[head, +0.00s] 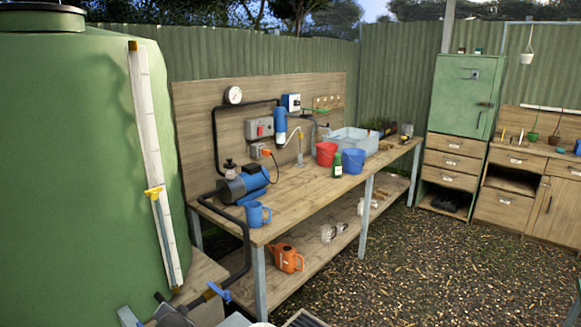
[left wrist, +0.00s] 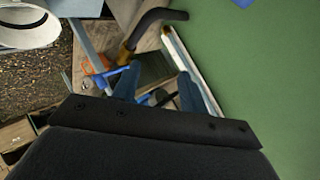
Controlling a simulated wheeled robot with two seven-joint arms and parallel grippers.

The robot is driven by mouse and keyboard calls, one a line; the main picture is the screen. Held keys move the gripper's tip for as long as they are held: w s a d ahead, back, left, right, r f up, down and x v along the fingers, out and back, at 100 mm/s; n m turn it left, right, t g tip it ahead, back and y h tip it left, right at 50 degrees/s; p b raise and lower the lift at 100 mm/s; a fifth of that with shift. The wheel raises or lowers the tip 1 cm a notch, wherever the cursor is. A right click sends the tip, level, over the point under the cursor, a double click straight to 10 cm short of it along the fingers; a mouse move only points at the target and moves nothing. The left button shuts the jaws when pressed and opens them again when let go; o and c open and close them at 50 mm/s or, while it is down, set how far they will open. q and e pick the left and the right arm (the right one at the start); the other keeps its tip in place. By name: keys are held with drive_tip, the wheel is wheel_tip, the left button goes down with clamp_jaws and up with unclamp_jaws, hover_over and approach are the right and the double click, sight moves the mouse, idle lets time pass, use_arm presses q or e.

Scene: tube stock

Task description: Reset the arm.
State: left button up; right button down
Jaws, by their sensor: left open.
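My left gripper (left wrist: 157,88) shows in the left wrist view with its two blue fingers apart and nothing seen between them. Beyond the fingers are a black pipe (left wrist: 150,22) with a brass-coloured end and a blue lever (left wrist: 106,78). The green tank (left wrist: 270,90) fills the right of that view, close beside the gripper. In the head view the tank (head: 70,150) stands at the left, with a white gauge strip (head: 150,130) and a yellow slider (head: 154,193). The blue lever (head: 218,291) is at its lower right. My right gripper is not in view.
A wooden workbench (head: 310,185) holds a blue pump (head: 243,185), a blue jug (head: 257,214), a red bucket (head: 326,153) and a blue bucket (head: 353,161). An orange watering can (head: 286,258) is on the lower shelf. A green cabinet (head: 462,95) stands behind. The chip-covered ground (head: 430,270) is clear.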

use_arm(q)
drive_tip(key=s+d+f+n+g+h, duration=0.1)
drive_tip(key=s+d+f+g+h, duration=0.15)
drive_tip(key=s+d+f, duration=0.55)
drive_tip(key=s+d+f+n+g+h, duration=0.1)
drive_tip(key=s+d+f+g+h, duration=0.3)
drive_tip(key=s+f, duration=0.8)
drive_tip(key=s+d+f, duration=0.2)
drive_tip(key=s+f, duration=0.2)
drive_tip(key=s, duration=0.4)
drive_tip(key=s+d+f+n+g+y, duration=0.1)
drive_tip(key=s+d+f, duration=0.1)
drive_tip(key=s, duration=0.6)
drive_tip(key=s+d+f+g, duration=0.1)
drive_tip(key=s+d+f, duration=0.2)
drive_tip(key=s+f, duration=0.2)
drive_tip(key=s, duration=0.3)
drive_tip(key=shift+s+f, duration=0.15)
drive_tip(key=shift+f, duration=0.15)
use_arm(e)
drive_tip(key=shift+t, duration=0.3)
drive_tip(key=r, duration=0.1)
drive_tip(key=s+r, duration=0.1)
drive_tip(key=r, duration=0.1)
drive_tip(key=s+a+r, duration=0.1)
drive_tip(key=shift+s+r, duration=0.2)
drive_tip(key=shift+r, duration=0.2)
use_arm(q)
drive_tip(key=shift+g, duration=0.25)
